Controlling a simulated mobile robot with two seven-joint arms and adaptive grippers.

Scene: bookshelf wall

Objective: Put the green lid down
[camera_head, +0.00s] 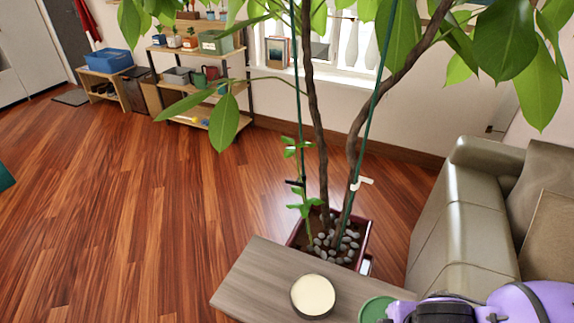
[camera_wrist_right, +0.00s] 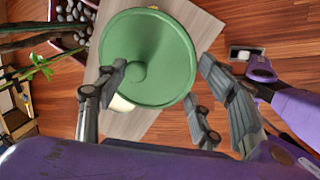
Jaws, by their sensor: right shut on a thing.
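The green lid (camera_wrist_right: 165,40) is round with a small knob, and fills the middle of the right wrist view. Its edge shows in the head view (camera_head: 374,309) at the bottom, over the right end of the grey wooden table (camera_head: 262,277). My right gripper (camera_wrist_right: 160,75) is shut on the lid, with fingers on both sides of the knob. How the fingertips touch it is partly hidden. A round cream-topped container (camera_head: 313,295) with a dark rim stands on the table, left of the lid. In the right wrist view the lid covers most of it.
A potted plant (camera_head: 331,241) with tall stems stands just behind the table, its leaves hanging above. A grey-beige sofa (camera_head: 465,215) is at the right. Shelves (camera_head: 205,117) stand at the back wall. The table's left part is clear, and the wooden floor is open.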

